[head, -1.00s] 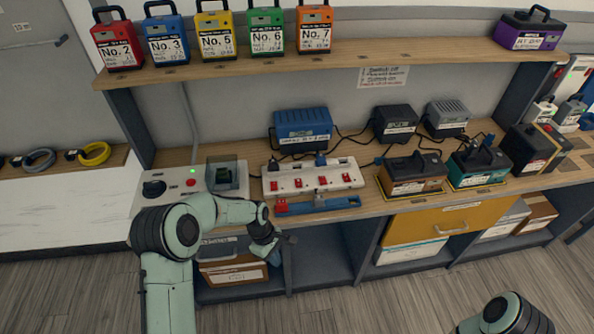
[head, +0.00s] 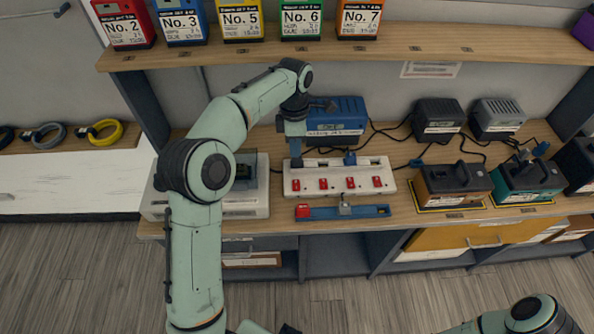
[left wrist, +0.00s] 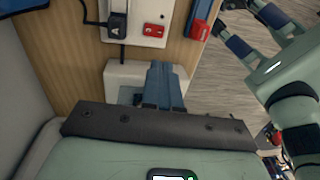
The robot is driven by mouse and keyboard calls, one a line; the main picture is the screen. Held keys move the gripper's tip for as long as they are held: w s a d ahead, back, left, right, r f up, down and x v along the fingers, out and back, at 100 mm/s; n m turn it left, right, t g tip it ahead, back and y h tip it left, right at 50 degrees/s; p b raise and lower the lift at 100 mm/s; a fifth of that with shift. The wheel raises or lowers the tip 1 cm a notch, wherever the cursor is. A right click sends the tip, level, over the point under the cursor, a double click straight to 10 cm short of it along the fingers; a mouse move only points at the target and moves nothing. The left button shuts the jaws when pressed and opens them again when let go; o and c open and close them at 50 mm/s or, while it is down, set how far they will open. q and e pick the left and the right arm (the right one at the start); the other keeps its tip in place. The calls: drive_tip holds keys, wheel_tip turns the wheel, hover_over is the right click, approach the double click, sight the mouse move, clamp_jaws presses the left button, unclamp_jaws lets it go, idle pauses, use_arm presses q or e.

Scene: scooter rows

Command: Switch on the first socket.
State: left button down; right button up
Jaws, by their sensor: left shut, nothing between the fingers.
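The white power strip (head: 338,180) lies on the bench with a row of red switches. Its leftmost switch (head: 296,185) also shows in the left wrist view (left wrist: 153,30). A dark plug (left wrist: 117,27) sits in the strip beside that switch. My left gripper (head: 296,162) is shut and empty, pointing down near the strip's left end. In the left wrist view its blue fingers (left wrist: 163,84) show just beyond the strip's end, over a white box, apart from the switch. I cannot tell whether the switch is on.
A blue bar with a red block (head: 343,212) lies in front of the strip. A blue power unit (head: 337,120) stands behind it, and a white control box (head: 240,200) is to the left. Chargers with cables (head: 455,185) are to the right.

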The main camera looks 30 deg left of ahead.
sight(296, 188)
use_arm(q)
drive_tip(key=shift+s+d+r, duration=0.1)
drive_tip(key=shift+s+r, duration=0.05)
use_arm(e)
drive_tip(key=shift+s+d, duration=0.1)
drive_tip(key=shift+s, duration=0.05)
use_arm(q)
drive_tip(key=f, duration=0.4)
drive_tip(key=f+b, duration=0.1)
drive_tip(key=f, duration=0.3)
drive_tip(key=s+f, duration=0.1)
drive_tip(key=f, duration=0.3)
drive_tip(key=shift+s+d+f+b, duration=0.1)
drive_tip(key=shift+d+f+b, duration=0.25)
drive_tip(key=shift+f+b, duration=0.05)
drive_tip(key=shift+d+f, duration=0.1)
drive_tip(key=shift+f, duration=0.5)
use_arm(e)
drive_tip(key=shift+s+f, duration=0.35)
drive_tip(key=shift+f, duration=0.25)
drive_tip(key=shift+s+f, duration=0.3)
drive_tip(key=shift+f, duration=0.25)
